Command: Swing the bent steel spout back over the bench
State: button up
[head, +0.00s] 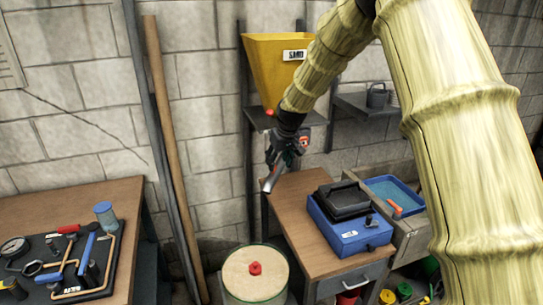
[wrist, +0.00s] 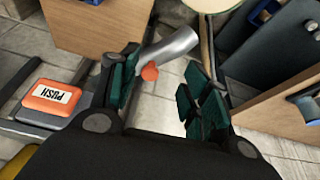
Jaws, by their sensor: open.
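The bent steel spout (wrist: 168,48) shows in the wrist view as a smooth silver tube between my fingers, reaching up and to the right. A round orange-red knob (wrist: 150,72) sits beside it. My gripper (wrist: 163,88) is open, with one green-padded finger on each side of the knob; I see no clear contact. In the head view my gripper (head: 284,150) is below the yellow hopper (head: 275,70), and the spout's silver end (head: 271,180) slants down near the small wooden bench's (head: 290,205) left edge. My gripper hides the rest of the spout there.
A blue box (head: 350,228) with a black top stands on the small bench, with a blue tray (head: 393,192) behind. A lidded drum (head: 255,272) stands at its left. A tool-covered bench (head: 120,200) is at far left. An orange PUSH block (wrist: 52,97) shows in the wrist view.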

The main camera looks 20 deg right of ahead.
notch_tip(320, 180, up, 5)
jog(key=w, duration=0.2)
jog(key=p, duration=0.4)
send_near(278, 168)
jog(key=shift+w+a+f, duration=0.1)
jog(key=shift+a+f, duration=0.4)
jog(key=shift+f, duration=0.35)
jog(key=shift+w+a+f, duration=0.15)
jog(key=shift+a+f, duration=0.4)
jog(key=shift+f, duration=0.3)
jog(key=shift+w+a+f, duration=0.1)
jog(key=shift+a+f, duration=0.4)
jog(key=shift+f, duration=0.35)
grip_shut()
